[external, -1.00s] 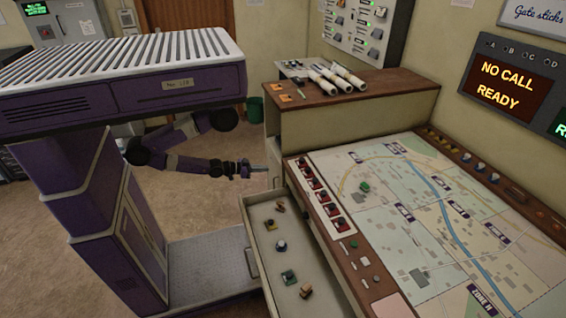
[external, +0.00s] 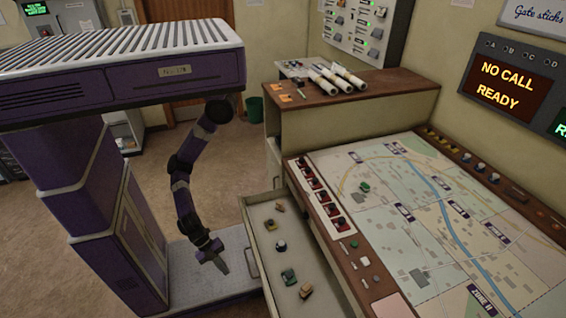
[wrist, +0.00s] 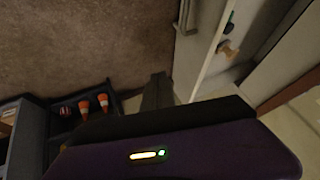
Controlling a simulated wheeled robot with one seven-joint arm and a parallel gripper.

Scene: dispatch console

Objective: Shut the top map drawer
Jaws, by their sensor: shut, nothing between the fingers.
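The top map drawer (external: 264,205) is pulled out from the left side of the map console, with several small items lying in it. Its front, with a bar handle (external: 251,263), faces my column. In the wrist view the drawer's pale edge (wrist: 207,58) and handle (wrist: 184,20) show at upper middle. My gripper (external: 223,266) points down, just left of the drawer front and apart from it in the external view. Its fingers (wrist: 158,92) are shut and empty, and part of the wrist view is covered by my wrist.
The map table (external: 440,215) lies right of the drawer. A wooden-topped cabinet (external: 350,95) with rolled papers stands behind the drawer. A green bin (external: 255,107) stands on the floor further back. Open carpet lies beyond my arm.

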